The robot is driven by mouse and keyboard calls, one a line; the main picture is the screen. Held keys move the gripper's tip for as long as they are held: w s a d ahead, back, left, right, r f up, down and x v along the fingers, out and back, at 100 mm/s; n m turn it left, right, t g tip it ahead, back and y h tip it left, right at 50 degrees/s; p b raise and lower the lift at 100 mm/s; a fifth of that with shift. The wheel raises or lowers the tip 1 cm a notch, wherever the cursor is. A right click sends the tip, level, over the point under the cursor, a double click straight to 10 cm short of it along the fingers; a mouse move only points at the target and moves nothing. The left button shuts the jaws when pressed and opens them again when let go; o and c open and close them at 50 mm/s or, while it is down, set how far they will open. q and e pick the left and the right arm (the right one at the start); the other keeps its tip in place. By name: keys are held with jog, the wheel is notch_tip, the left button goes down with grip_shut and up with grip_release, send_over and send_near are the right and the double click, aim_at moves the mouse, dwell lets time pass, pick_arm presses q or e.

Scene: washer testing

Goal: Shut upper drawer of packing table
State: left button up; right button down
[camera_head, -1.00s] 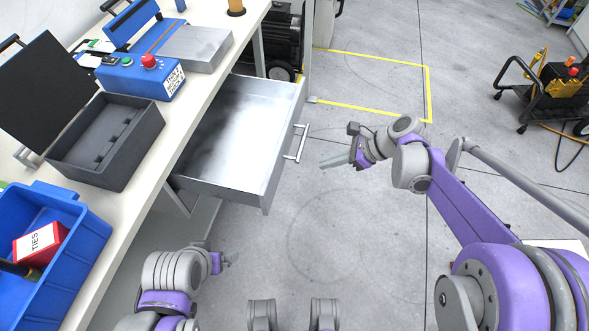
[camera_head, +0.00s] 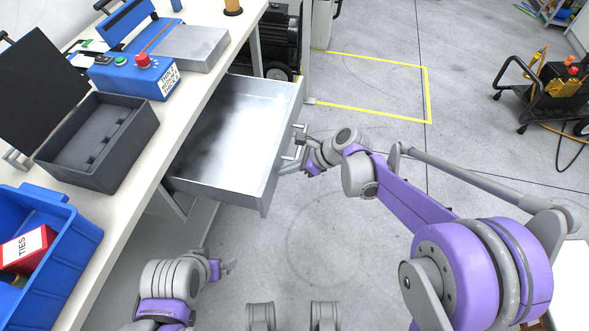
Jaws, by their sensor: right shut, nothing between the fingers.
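The upper drawer (camera_head: 215,185) of the packing table (camera_head: 135,205) is pulled out to the right and looks empty inside. Its bar handle (camera_head: 299,136) is on the front face. My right gripper (camera_head: 287,168) is shut and empty, at the drawer's front just below the handle; whether it touches the front I cannot tell. My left gripper (camera_head: 229,267) is low, in front of the table and apart from the drawer; its fingers are too small to read.
On the table stand a blue crate (camera_head: 75,252) with a red box, a dark grey open case (camera_head: 120,165), and a blue control box (camera_head: 135,75) with a red button. A black wheeled cart (camera_head: 548,98) is far right. The floor right of the drawer is clear.

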dwell(0.3)
send_over(195, 163)
jog(key=shift+d, duration=0.3)
jog(key=shift+a, duration=0.25)
jog(key=shift+a+r, duration=0.1)
